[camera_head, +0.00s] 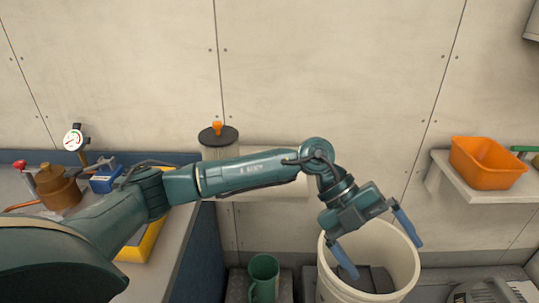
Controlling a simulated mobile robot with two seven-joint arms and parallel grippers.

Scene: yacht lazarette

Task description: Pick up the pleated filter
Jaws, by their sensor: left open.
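I cannot make out the pleated filter for certain in the head view. A dark grey object (376,281) lies inside the white bucket (405,262), partly hidden by the bucket's wall and my left gripper; its kind is unclear. My left gripper (379,246) is open and empty, with its blue fingers spread wide over the bucket's mouth. One finger points down toward the bucket's left inside, and the other is near the right rim. My right gripper is not in view.
A canister with a dark lid and orange knob (217,135) stands behind my left arm. A green mug (264,276) stands left of the bucket. An orange bin (486,164) sits on a right wall shelf. A counter at left holds a brass fitting (58,189) and a gauge (74,139).

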